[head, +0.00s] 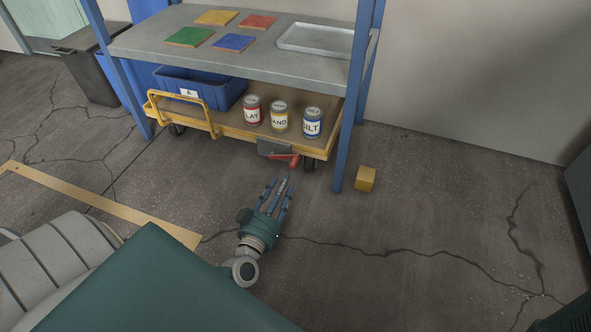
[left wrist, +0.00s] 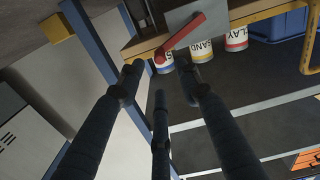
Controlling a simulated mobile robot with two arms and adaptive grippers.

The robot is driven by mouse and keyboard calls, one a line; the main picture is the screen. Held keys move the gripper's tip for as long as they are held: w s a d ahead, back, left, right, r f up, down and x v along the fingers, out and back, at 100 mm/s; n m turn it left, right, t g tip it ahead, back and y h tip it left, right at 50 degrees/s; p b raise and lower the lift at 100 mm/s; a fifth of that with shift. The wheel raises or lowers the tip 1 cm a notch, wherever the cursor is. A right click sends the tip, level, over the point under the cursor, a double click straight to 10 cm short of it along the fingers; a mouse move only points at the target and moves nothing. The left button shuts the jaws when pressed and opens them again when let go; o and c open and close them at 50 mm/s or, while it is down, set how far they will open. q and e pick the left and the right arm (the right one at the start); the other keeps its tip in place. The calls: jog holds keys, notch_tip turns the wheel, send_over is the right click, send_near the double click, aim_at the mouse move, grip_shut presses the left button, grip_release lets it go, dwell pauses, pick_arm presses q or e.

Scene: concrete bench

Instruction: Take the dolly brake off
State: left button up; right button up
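The dolly (head: 228,124) is a low wooden platform with a yellow edge and handle, standing under the bench. A red brake lever (head: 283,156) sticks out from a grey plate (head: 271,147) at the dolly's front right, near a wheel (head: 309,163). In the left wrist view the lever (left wrist: 183,35) lies slanted across the plate, just beyond my fingertips. My left gripper (head: 279,184) is in front of and below the lever, pointing at it. Its fingers (left wrist: 158,78) are spread with nothing between them and appear not to touch the lever. My right gripper is not in view.
On the dolly stand red CLAY (head: 252,115), yellow SAND (head: 279,122) and blue SILT (head: 312,128) cans and a blue crate (head: 215,91). A blue bench leg (head: 346,150) and a yellow block (head: 365,179) are to the right. The cracked floor in front is mostly clear.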

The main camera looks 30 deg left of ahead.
aim_at(292, 168)
pick_arm(q)
jog(key=b+x, duration=0.4)
jog(key=x, duration=0.5)
jog(key=shift+s, duration=0.1)
grip_shut()
